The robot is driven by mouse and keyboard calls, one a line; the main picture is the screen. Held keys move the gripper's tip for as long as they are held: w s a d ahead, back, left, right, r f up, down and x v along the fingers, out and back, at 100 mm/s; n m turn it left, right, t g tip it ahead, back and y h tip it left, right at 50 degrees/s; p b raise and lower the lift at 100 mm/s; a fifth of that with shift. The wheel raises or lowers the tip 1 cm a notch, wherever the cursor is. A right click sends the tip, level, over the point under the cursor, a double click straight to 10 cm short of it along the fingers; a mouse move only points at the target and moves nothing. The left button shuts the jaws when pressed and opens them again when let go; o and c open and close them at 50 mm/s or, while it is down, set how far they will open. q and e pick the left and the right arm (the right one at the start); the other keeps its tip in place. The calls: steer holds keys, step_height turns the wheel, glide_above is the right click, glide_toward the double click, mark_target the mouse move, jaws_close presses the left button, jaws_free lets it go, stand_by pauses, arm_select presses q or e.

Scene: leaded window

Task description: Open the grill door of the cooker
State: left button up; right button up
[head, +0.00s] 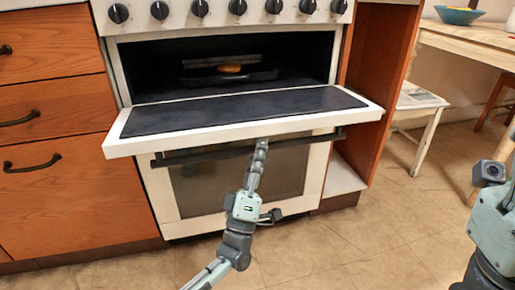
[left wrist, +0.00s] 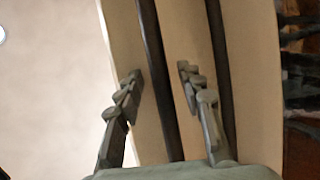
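The cooker's grill door (head: 240,108), a white panel with a dark inner face, is swung down and lies about flat, with the grill compartment (head: 290,60) open behind it. A dark bar handle (head: 200,155) runs just under its front edge; I cannot tell which door it belongs to. My left gripper (head: 262,145) is at the middle of that front edge, reaching up from below. In the left wrist view the left gripper (left wrist: 160,78) has its fingers apart, with a dark bar (left wrist: 157,75) passing between them and visible gaps. My right gripper is out of view.
A lower oven door (head: 285,172) with a dark window is shut below. Wooden drawers (head: 50,115) stand to the left. A row of knobs (head: 200,8) is above. A small white stool (head: 420,110) and a table (head: 470,38) stand at the right. The floor (head: 330,250) in front is clear.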

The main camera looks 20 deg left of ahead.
mark_target(245, 149)
arm_select(q)
steer(key=shift+a+r, duration=0.1)
step_height(245, 149, up, 10)
stand_by(0.5)
steer(key=shift+s+a+f, duration=0.2)
steer(key=shift+s+f, duration=0.5)
steer(key=shift+f, duration=0.6)
steer(key=shift+s+a+f, duration=0.2)
steer(key=shift+s+f, duration=0.45)
steer(key=shift+f, duration=0.7)
steer(key=shift+s+a+f, duration=0.2)
steer(key=shift+s+f, duration=0.5)
steer(key=shift+f, duration=0.6)
